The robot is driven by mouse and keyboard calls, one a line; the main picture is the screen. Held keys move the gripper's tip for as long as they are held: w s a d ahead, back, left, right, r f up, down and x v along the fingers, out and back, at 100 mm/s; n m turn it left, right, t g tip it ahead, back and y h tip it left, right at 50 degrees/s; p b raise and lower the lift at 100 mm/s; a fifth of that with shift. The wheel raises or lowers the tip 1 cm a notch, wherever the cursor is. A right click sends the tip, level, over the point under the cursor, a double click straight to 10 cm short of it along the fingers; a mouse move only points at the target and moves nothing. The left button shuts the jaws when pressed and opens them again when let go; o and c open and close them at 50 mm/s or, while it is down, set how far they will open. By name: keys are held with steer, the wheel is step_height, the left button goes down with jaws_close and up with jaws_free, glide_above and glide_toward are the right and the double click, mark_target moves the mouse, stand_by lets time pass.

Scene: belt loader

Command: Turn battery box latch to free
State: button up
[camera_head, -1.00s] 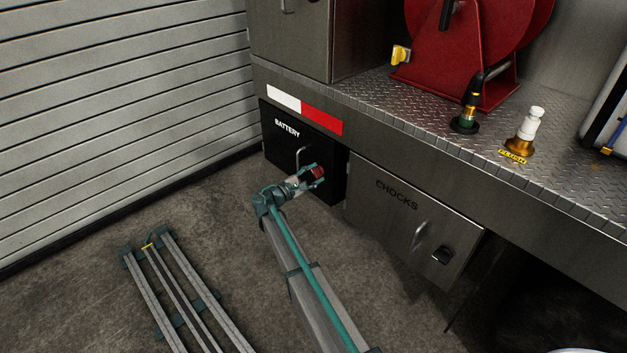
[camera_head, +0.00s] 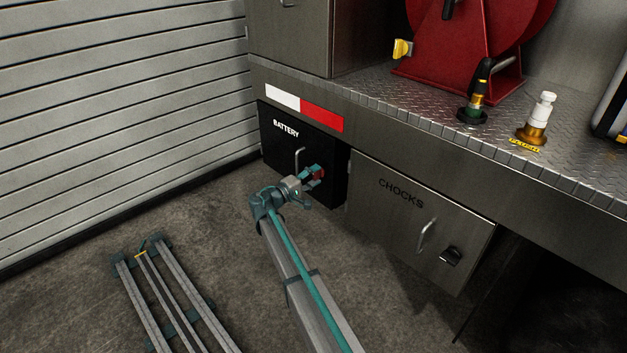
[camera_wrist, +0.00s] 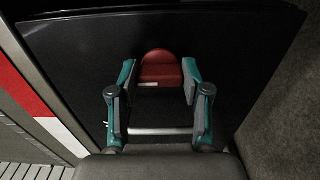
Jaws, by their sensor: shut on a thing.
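The black battery box (camera_head: 285,158), lettered BATTERY, is set under the deck in the head view. Its red latch (camera_head: 319,173) is at the right part of its front, partly hidden by my gripper (camera_head: 313,176). In the wrist view the red latch (camera_wrist: 160,68) lies between the two fingers of my gripper (camera_wrist: 158,76), with a small pale mark on its lower edge. My gripper is shut on the latch; the contact itself is hard to see. The metal handle (camera_head: 297,158) of the box is left of the latch; the handle also shows in the wrist view (camera_wrist: 160,131).
The CHOCKS door (camera_head: 408,215) with its handle is just right of the box. The deck edge with a red and white strip (camera_head: 305,106) is above. A slatted shutter (camera_head: 120,100) is at left. Floor rails (camera_head: 165,295) lie at lower left.

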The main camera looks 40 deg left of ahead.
stand_by(0.3)
steer(key=o, duration=1.2)
steer(key=shift+c, duration=0.2)
steer(key=s+a, duration=0.1)
steer(key=s, duration=1.1)
steer(key=shift+a, duration=0.3)
